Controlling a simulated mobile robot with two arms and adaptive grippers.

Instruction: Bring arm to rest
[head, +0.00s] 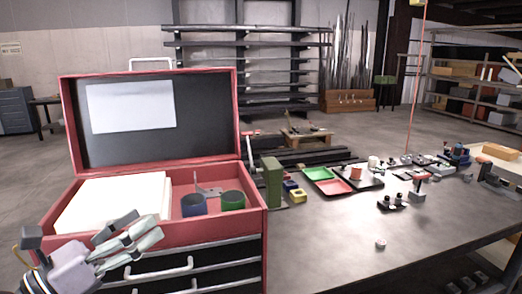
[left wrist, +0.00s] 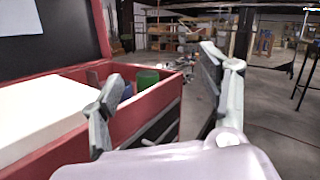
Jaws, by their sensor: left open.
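My left gripper (head: 130,232) is at the lower left of the head view, in front of the red toolbox (head: 251,227). Its fingers are apart with nothing between them. In the left wrist view the open fingers of my left gripper (left wrist: 165,95) frame the toolbox's front side and the floor beyond. The toolbox lid is up. A white block (head: 115,200), a blue cup (head: 193,204) and a green cup (head: 232,200) stand in its top compartment. My right gripper is not in view.
The dark table (head: 340,245) extends to the right of the toolbox. A green tray (head: 319,174), a red tray (head: 333,187) and several small parts lie on it. A small round piece (head: 381,243) lies near its front. Shelves (head: 250,60) stand at the back.

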